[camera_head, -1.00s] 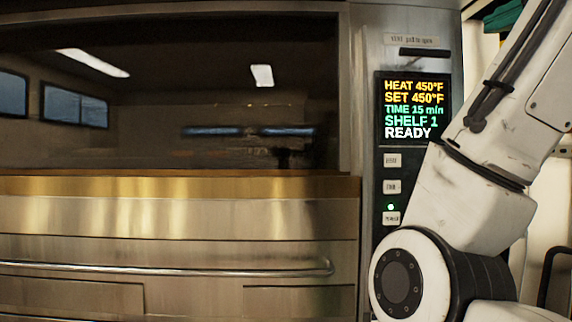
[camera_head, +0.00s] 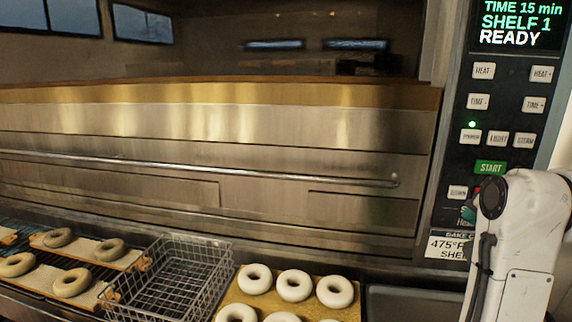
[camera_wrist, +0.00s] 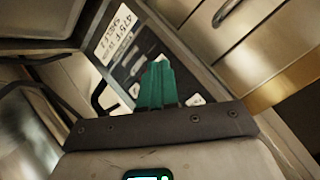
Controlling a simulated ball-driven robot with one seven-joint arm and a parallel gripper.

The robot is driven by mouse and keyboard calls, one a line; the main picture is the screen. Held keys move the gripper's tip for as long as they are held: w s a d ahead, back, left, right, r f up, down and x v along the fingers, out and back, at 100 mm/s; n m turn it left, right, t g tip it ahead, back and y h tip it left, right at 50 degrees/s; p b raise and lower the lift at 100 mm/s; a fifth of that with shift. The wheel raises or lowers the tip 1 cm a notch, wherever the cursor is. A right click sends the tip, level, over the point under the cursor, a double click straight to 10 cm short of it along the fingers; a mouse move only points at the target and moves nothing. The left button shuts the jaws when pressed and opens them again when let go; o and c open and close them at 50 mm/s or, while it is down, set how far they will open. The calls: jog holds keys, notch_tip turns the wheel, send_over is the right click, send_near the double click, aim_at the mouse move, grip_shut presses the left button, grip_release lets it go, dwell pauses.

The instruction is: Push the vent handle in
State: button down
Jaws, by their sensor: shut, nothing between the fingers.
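The vent handle is in neither view now; the head view cuts off the oven's control panel (camera_head: 505,110) above the display, and the wrist view shows only the panel's lower part. My gripper (camera_wrist: 157,84) has green fingers that are shut together and empty. In the wrist view they stand in front of the control panel, near its buttons and the white 475°F label (camera_wrist: 118,30). I cannot tell whether they touch the panel. In the head view my arm covers the panel's lower right.
The oven front has a long door handle (camera_head: 250,170). Below it are a wire basket (camera_head: 172,278), bagels on boards (camera_head: 98,262) at left and a tray of pale bagels (camera_head: 294,285). The panel has several buttons, including a green START button (camera_head: 490,167).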

jog(key=s+a+f+n+g, duration=0.2)
jog(key=s+f, duration=0.2)
jog(key=f, duration=0.5)
jog(key=s+a+f+n+g+y, duration=0.15)
jog(key=s+f, duration=0.35)
jog(key=f, duration=0.5)
jog(key=s+a+f+n+g, duration=0.15)
jog(key=s+f, duration=0.25)
jog(key=f, duration=0.5)
jog(key=s+a+f+n+g, duration=0.2)
jog(key=s+f, duration=0.5)
jog(key=s, duration=0.4)
jog(key=s+a+f+n+g+y, duration=0.1)
jog(key=s+a+f+n+g, duration=0.1)
jog(key=s+f, duration=0.5)
jog(key=s+n+g, duration=0.1)
jog(key=s, duration=0.3)
jog(key=shift+s+f, duration=0.15)
